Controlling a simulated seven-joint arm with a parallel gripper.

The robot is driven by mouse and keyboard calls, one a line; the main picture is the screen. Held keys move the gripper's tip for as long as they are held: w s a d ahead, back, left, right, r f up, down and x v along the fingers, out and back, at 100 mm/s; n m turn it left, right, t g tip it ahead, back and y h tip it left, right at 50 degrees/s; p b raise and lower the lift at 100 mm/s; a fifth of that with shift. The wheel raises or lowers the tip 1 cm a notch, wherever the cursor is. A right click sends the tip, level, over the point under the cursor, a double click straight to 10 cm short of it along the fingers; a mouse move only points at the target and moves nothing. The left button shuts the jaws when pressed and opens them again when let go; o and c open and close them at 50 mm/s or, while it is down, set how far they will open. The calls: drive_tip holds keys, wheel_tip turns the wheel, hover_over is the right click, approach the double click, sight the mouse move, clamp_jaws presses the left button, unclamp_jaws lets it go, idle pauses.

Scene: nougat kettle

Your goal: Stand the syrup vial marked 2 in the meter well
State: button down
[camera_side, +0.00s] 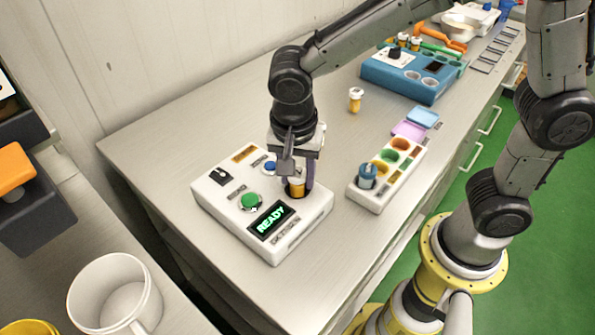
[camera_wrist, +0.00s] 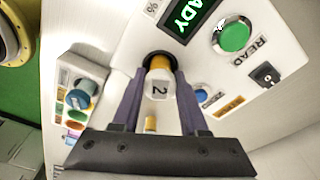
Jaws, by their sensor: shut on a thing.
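The syrup vial marked 2 (camera_wrist: 160,84) has an amber body and a white cap with a dark 2. My gripper (camera_wrist: 159,92) is shut on it, one finger on each side. The vial's lower end is at the dark round meter well (camera_wrist: 159,55) in the white meter box (camera_side: 226,205). In the side view the vial (camera_side: 297,187) appears upright under my gripper (camera_side: 298,178), partly covered by a finger. I cannot tell how deep its lower end is in the well.
The meter box has a green button (camera_side: 251,202) and a screen (camera_side: 271,219) reading READY. A white tray (camera_side: 367,200) with coloured wells and a blue-grey vessel stands to its right. Another amber vial (camera_side: 355,100) stands behind, near a blue machine (camera_side: 400,81).

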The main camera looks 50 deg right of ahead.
sight(295, 178)
drive_tip(key=shift+f, duration=0.3)
drive_tip(key=c, duration=0.7)
unclamp_jaws()
drive_tip(key=shift+s+a+r, duration=0.1)
drive_tip(key=shift+a+r, duration=0.15)
drive_tip(key=shift+r, duration=1.55)
drive_tip(key=shift+s+a+r, duration=0.15)
drive_tip(key=shift+a+r, duration=0.1)
drive_tip(key=shift+r, duration=1.55)
drive_tip(key=shift+s+a+r, duration=0.1)
drive_tip(key=shift+a+r, duration=0.15)
drive_tip(key=shift+r, duration=1.55)
